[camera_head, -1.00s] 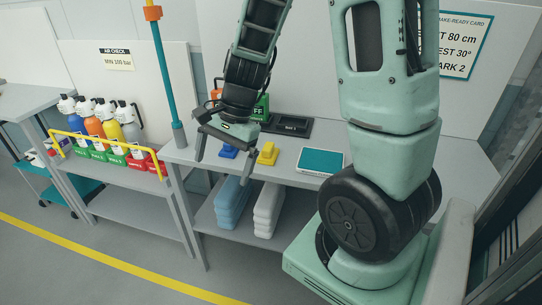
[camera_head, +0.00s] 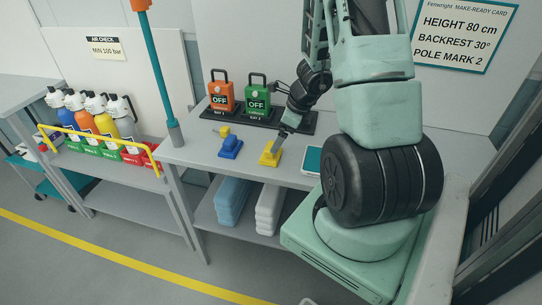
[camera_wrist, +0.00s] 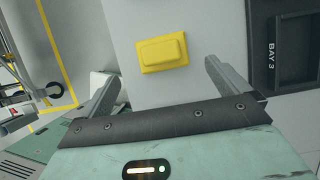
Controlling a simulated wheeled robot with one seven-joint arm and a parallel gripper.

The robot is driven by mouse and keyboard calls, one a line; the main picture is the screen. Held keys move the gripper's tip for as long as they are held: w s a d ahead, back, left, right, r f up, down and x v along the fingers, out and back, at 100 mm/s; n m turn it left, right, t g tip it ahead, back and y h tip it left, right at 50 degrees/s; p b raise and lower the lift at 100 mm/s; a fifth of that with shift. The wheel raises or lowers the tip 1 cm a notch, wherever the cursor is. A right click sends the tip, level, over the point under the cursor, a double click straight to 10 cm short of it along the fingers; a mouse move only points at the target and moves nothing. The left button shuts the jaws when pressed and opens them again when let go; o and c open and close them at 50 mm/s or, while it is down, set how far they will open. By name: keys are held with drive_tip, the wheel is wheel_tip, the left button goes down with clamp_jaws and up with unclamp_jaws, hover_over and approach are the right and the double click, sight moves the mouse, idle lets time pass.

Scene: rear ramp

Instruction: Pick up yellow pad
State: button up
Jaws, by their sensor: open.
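The yellow pad (camera_head: 270,154) lies on the grey bench top, to the right of a blue pad (camera_head: 230,148). It is a small block on a wider base. In the wrist view the yellow pad (camera_wrist: 163,53) lies ahead of the fingertips, in line with the gap between them. My gripper (camera_head: 278,143) is just above the yellow pad in the head view, and its fingers partly overlap the pad there. In the wrist view my gripper (camera_wrist: 160,78) is open, with nothing between its fingers. Exact height above the pad is hard to tell.
Orange (camera_head: 221,95) and green (camera_head: 256,99) OFF units stand in a black bay rack behind the pads. An empty bay marked BAY 3 (camera_wrist: 296,50) shows at right. A teal-topped box (camera_head: 312,160) lies right of the yellow pad. A post (camera_head: 162,80) rises at left.

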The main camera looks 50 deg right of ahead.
drive_tip(key=x, duration=0.7)
drive_tip(key=shift+w+f+b, duration=0.25)
drive_tip(key=shift+w+b, duration=0.1)
drive_tip(key=c, duration=0.9)
